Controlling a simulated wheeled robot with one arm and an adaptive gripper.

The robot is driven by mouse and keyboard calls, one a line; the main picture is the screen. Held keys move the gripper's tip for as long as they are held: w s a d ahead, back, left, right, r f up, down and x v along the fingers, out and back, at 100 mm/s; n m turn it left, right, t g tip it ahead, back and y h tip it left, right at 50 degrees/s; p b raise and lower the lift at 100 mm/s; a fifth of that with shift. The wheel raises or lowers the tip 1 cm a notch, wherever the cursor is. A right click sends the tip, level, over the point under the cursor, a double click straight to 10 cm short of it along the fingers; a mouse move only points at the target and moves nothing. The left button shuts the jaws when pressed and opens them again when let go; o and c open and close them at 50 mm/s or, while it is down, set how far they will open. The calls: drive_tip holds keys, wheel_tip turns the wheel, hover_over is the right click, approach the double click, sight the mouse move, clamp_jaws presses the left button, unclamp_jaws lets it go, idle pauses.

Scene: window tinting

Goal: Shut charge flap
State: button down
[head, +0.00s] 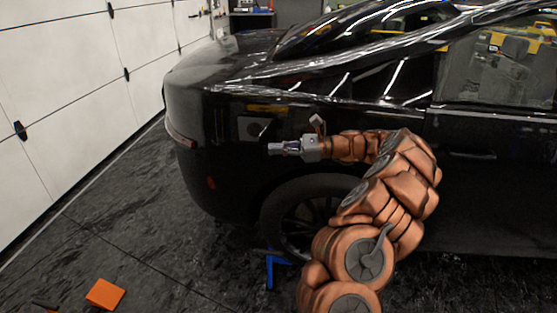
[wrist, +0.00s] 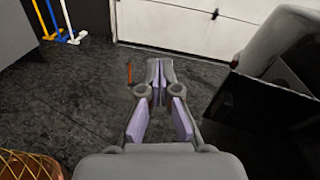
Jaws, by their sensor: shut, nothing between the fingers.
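The black car (head: 210,115) stands with its rear end to the left. On its rear side panel is a greyish square charge port area (head: 250,128), with a thin bright edge at its right. In the wrist view a dark flat panel (wrist: 245,100), apparently the charge flap, stands out from the car body at the right. My gripper (head: 271,149) is shut and empty, pointing left, in front of the car side and just below and right of the port area. In the wrist view my gripper (wrist: 160,64) is left of the flap, with a gap. The flap's hinge is not clear.
A white panelled garage door (head: 70,75) runs along the left. An orange box (head: 105,293) lies on the dark floor at lower left. A blue stand (head: 271,268) is by the rear wheel (head: 303,222). A woven basket (wrist: 25,166) shows at lower left.

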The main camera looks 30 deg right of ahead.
drive_tip(key=s+d+f+m+t+h+b, duration=0.1)
drive_tip(key=d+f+m+t+h, duration=0.2)
drive_tip(key=d, duration=0.4)
drive_tip(key=s+d+f+m+t+b, duration=0.1)
drive_tip(key=s+d+f+m, duration=0.1)
drive_tip(key=d+f, duration=0.4)
drive_tip(key=r+x, duration=0.1)
drive_tip(key=x, duration=1.2)
drive_tip(key=shift+w+d+r+p, duration=0.3)
drive_tip(key=shift+w+d, duration=0.1)
drive_tip(key=shift+w+m+t+h, duration=0.1)
drive_tip(key=shift+m+t+h, duration=0.2)
drive_tip(key=shift+m, duration=0.1)
